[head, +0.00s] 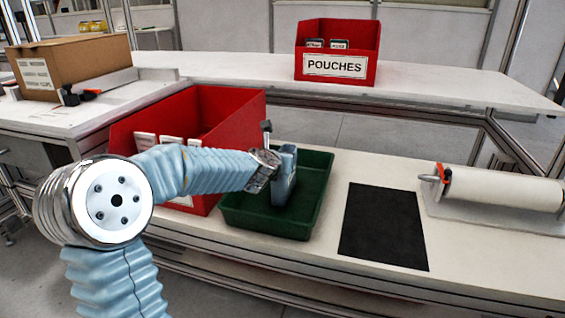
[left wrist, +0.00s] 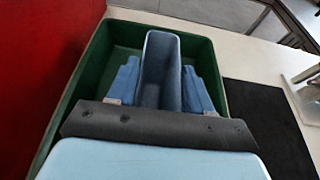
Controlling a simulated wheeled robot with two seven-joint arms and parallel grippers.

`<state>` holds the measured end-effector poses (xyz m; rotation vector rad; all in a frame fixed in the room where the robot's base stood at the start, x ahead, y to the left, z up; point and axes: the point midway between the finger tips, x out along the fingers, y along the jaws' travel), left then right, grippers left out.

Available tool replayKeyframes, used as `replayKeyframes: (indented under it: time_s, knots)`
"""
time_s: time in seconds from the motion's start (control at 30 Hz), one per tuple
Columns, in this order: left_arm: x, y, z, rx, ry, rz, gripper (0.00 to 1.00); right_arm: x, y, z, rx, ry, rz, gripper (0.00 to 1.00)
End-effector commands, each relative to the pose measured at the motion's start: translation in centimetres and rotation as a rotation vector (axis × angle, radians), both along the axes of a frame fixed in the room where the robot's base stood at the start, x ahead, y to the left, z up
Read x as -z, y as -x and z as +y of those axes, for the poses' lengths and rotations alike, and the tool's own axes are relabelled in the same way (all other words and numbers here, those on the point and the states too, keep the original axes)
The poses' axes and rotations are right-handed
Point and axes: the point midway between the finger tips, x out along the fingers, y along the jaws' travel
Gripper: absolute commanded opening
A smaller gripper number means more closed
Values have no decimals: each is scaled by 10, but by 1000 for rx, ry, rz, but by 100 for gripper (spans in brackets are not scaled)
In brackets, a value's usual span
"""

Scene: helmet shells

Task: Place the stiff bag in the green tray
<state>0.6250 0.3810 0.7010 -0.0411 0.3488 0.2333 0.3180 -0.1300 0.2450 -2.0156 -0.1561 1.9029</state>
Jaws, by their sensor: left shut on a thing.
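The green tray (head: 312,212) sits on the white bench, right of a large red bin. My left gripper (head: 284,168) is over the tray, its arm coming in from the left. In the left wrist view, the two blue fingers of the left gripper (left wrist: 161,88) are shut on the stiff bag (left wrist: 160,62), a blue-grey, upright, open-topped shape. The bag is within the outline of the green tray (left wrist: 92,68); I cannot tell whether it touches the floor. In the head view the gripper hides part of the bag. My right gripper is not in view.
The red bin (head: 235,120) with white cards stands close on the tray's left. A black mat (head: 384,225) and a white roll (head: 500,188) lie to the right. A red POUCHES bin (head: 337,45) stands on the back bench and a cardboard box (head: 72,62) at the left.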

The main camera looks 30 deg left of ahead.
Motion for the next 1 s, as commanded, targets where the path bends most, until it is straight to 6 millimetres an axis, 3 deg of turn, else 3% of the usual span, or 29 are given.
replayKeyframes:
  time_s: [0.3,0.33,0.5,0.87,1.0]
  knots:
    - [3,0,0,0,-1,-1,6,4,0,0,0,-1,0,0]
    - [3,0,0,0,-1,0,52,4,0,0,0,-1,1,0]
    - [1,0,0,0,-1,0,76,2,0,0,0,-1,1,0]
    - [-5,0,0,0,0,0,76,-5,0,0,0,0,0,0]
    - [-12,24,-5,-1,-2,-3,76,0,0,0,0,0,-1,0]
